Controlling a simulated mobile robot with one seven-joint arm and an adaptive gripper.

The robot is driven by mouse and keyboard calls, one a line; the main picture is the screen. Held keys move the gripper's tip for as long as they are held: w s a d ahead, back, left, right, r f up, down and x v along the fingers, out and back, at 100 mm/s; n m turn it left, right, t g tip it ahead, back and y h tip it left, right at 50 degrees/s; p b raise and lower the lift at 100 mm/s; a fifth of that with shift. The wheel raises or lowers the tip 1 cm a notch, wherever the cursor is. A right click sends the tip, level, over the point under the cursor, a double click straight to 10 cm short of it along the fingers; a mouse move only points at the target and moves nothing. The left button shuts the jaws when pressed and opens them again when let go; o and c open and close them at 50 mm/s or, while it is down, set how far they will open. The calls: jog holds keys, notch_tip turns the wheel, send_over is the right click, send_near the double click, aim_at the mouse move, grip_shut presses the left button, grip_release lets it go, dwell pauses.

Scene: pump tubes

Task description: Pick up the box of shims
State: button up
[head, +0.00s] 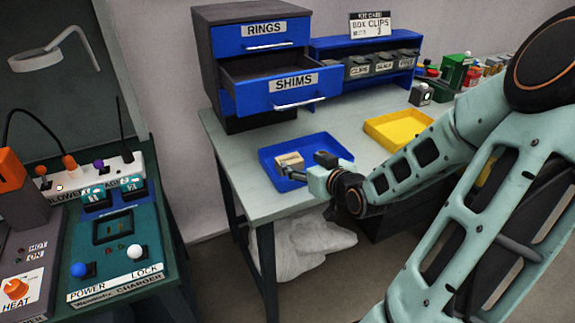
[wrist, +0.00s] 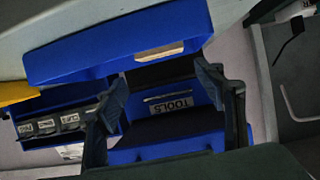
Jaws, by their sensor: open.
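A small tan box (head: 290,159), which I take to be the box of shims, lies in the blue tray (head: 268,155) on the pale table. It also shows in the wrist view (wrist: 160,52) at the tray's edge. My gripper (head: 305,168) is open and empty at the tray, close beside the box. In the wrist view my two fingers (wrist: 161,77) stand apart, with the box just above the gap between their tips. I cannot tell whether they touch it. The box's label cannot be read.
The SHIMS drawer (head: 287,90) stands pulled out, under the shut RINGS drawer (head: 262,36). A yellow tray (head: 392,130) lies to the right, partly behind my arm. A blue rack of labelled bins (head: 376,66) stands at the back. A charger bench (head: 115,255) is at the left.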

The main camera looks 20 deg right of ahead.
aim_at(290, 160)
jog(key=b+x, duration=0.1)
jog(key=x, duration=0.3)
jog(key=shift+w+f, duration=0.1)
jog(key=shift+f, duration=0.1)
jog(key=x, duration=0.2)
jog(key=f+b+x, duration=0.1)
jog(key=x, duration=0.2)
jog(key=shift+a, duration=0.15)
jog(key=c, duration=0.9)
jog(key=shift+r, duration=0.1)
jog(key=shift+c, duration=0.3)
jog(key=shift+r, duration=0.1)
